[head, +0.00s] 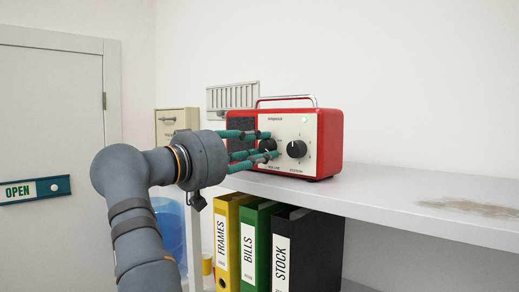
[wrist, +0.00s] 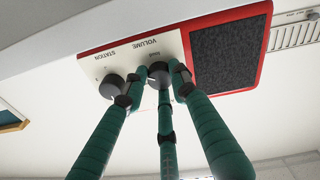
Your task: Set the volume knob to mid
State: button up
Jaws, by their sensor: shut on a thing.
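The radio (head: 335,140) is red with a cream front panel and stands on the shelf. Its dark volume knob (head: 268,145) sits left of the station knob (head: 297,149). My three-fingered gripper (head: 270,152), with green fingers, reaches in from the left and is shut around the volume knob. In the wrist view, where the radio appears upside down, the volume knob (wrist: 158,74) is between my fingertips (wrist: 155,90), under the label VOLUME. The fingers partly cover the knob and its scale, so I cannot read its setting. The station knob (wrist: 112,86) is close beside one finger.
The pale shelf (head: 400,195) is bare to the right, apart from a brownish stain (head: 470,207). Yellow, green and black binders (head: 312,250) stand below it. A wall vent (head: 232,97) is behind the radio. A door (head: 50,120) with an OPEN sign (head: 35,190) is at left.

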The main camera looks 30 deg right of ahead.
jog(key=shift+r, duration=0.2)
jog(key=o, duration=1.2)
jog(key=shift+f, duration=0.1)
jog(key=shift+c, duration=0.2)
jog(key=v, duration=1.2)
jog(key=x, duration=1.2)
